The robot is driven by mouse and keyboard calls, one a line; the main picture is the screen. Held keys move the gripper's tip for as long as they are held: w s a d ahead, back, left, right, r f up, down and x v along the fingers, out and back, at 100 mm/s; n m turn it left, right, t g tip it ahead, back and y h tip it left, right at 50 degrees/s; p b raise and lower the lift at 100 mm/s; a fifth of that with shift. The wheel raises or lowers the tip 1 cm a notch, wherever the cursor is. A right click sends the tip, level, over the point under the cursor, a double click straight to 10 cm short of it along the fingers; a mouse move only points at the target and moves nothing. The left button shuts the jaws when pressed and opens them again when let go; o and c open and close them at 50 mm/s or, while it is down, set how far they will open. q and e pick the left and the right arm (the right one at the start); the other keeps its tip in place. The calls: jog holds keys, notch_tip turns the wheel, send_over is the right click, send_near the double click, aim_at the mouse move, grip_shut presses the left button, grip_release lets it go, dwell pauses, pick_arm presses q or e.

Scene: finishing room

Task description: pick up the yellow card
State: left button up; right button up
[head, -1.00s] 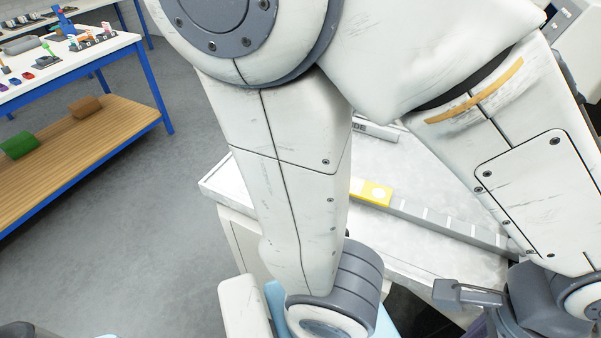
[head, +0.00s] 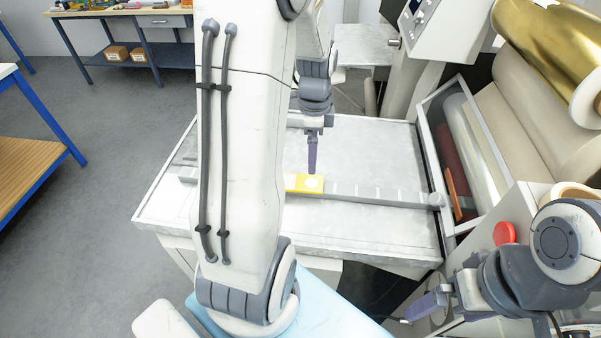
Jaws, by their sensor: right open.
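The yellow card (head: 291,183) with a pale round spot lies on the light worktable (head: 370,220), at the grey strip that crosses it. Its left end is hidden behind my arm. My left gripper (head: 312,168) points down with its purple fingertips at the card's back edge, close to the pale spot. Its fingers show edge-on, so I cannot tell their opening or whether they touch the card. My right gripper (head: 428,304) is open and empty at the lower right, well away from the card.
The grey strip (head: 375,196) runs right to a knob. A machine with rollers (head: 480,150) and a red button (head: 505,233) stands at the right. The table's right part is clear. A wooden-shelved bench (head: 30,165) stands at the left.

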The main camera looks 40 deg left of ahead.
pick_arm(q)
jog(key=a, duration=0.3)
jog(key=p, duration=0.1)
send_over(302, 182)
jog(key=f, duration=0.5)
jog(key=shift+w+a+f, duration=0.1)
jog(key=shift+a+f, duration=0.1)
jog(key=shift+a, duration=0.1)
jog(key=f, duration=0.1)
jog(key=f+p, duration=0.1)
jog(key=f, duration=0.1)
jog(key=f+p, duration=0.1)
jog(key=shift+s+d+f, duration=0.15)
jog(key=shift+s+d, duration=0.05)
jog(key=shift+d, duration=0.1)
jog(key=shift+f, duration=0.6)
jog(key=shift+w, duration=0.1)
jog(key=c, duration=1.3)
